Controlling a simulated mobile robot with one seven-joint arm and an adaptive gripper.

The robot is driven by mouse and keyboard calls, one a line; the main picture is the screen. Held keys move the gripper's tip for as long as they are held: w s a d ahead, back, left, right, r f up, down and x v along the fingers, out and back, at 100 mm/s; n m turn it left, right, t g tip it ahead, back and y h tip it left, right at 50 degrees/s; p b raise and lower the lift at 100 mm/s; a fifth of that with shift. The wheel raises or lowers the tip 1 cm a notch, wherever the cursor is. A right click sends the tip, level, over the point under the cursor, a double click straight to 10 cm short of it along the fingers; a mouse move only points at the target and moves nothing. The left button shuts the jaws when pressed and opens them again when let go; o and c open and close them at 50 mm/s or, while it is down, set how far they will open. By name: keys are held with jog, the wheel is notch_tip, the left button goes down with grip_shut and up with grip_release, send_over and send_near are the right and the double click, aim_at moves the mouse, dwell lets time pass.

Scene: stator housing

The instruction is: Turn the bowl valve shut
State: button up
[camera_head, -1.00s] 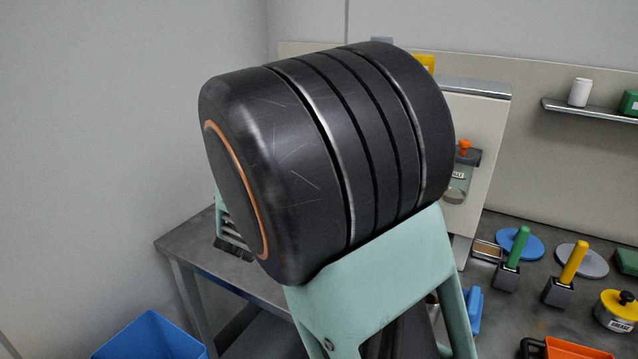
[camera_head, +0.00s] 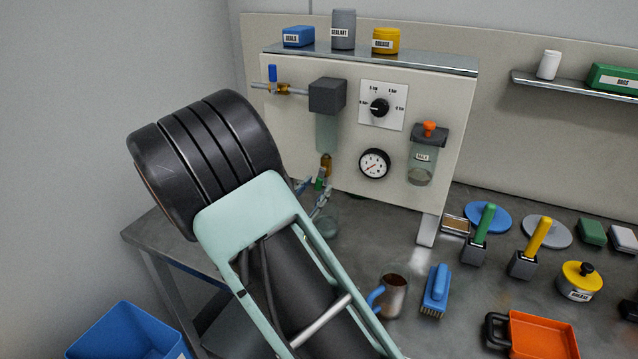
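A grey filter block (camera_head: 327,95) with a clear bowl (camera_head: 327,134) hangs on the left of the cream panel (camera_head: 450,120). Under the bowl is a small brass fitting (camera_head: 326,162) with a green part (camera_head: 320,179) just below it, which looks like the bowl valve. Which way its handle points is too small to tell. My gripper (camera_head: 314,192) shows only in small part beyond my arm, close to the green part. Whether it touches the valve, and how far its fingers are apart, I cannot tell.
A clear jar (camera_head: 327,226) stands on the bench below the bowl. A blue-handled valve (camera_head: 273,76), a dial knob (camera_head: 379,107), a gauge (camera_head: 374,163) and a second bowl with an orange knob (camera_head: 429,130) are on the panel.

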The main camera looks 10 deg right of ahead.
jog(key=shift+x, duration=1.35)
grip_shut()
